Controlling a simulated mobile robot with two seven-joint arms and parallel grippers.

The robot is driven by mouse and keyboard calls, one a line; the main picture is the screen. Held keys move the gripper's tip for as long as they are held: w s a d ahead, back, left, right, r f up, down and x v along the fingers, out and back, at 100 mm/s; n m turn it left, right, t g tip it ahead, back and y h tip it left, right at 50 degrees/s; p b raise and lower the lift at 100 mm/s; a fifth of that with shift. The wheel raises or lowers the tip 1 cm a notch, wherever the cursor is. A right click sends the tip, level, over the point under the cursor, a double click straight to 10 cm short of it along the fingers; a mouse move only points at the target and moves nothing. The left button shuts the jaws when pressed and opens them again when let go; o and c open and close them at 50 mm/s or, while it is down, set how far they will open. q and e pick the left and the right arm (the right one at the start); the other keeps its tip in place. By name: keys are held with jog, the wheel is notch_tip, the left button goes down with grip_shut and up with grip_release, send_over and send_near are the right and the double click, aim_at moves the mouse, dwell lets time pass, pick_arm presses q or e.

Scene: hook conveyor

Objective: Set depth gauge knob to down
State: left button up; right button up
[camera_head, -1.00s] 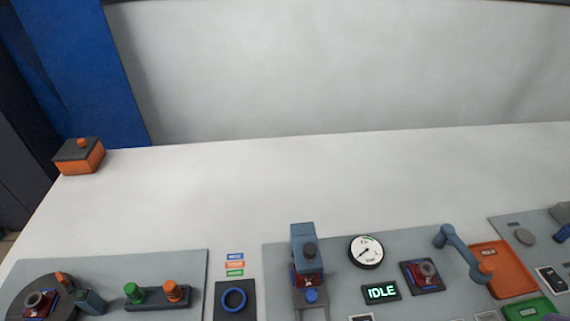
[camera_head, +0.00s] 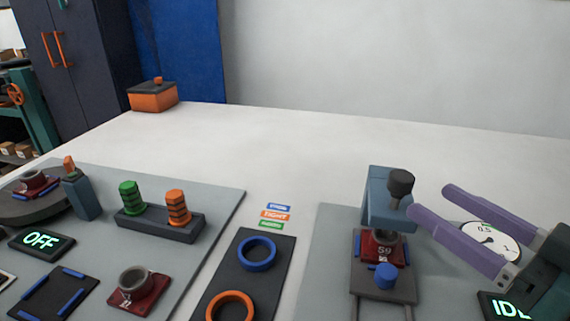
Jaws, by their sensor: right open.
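A white round gauge (camera_head: 497,236) with a black needle lies partly behind the fingers of my right gripper (camera_head: 432,202). The gripper comes in from the right; its two purple fingers are apart and empty, tips pointing left towards a blue press (camera_head: 385,196). The press carries a dark round knob (camera_head: 401,180) on its head, just left of and apart from the fingertips. A smaller blue knob (camera_head: 386,274) sits at the press's front. I cannot tell which knob belongs to the depth gauge. My left gripper is not in view.
A dark red part (camera_head: 369,252) sits under the press head. Left are a black plate with a blue ring (camera_head: 257,254) and an orange ring (camera_head: 229,306), green and orange stacks (camera_head: 178,208), and an OFF display (camera_head: 41,241). The white table behind is mostly clear.

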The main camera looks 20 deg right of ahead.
aim_at(391, 174)
jog(key=shift+w+a, duration=0.15)
jog(key=shift+w, duration=0.25)
jog(key=x, duration=0.9)
jog(key=shift+r, duration=0.1)
grip_shut()
dwell(0.8)
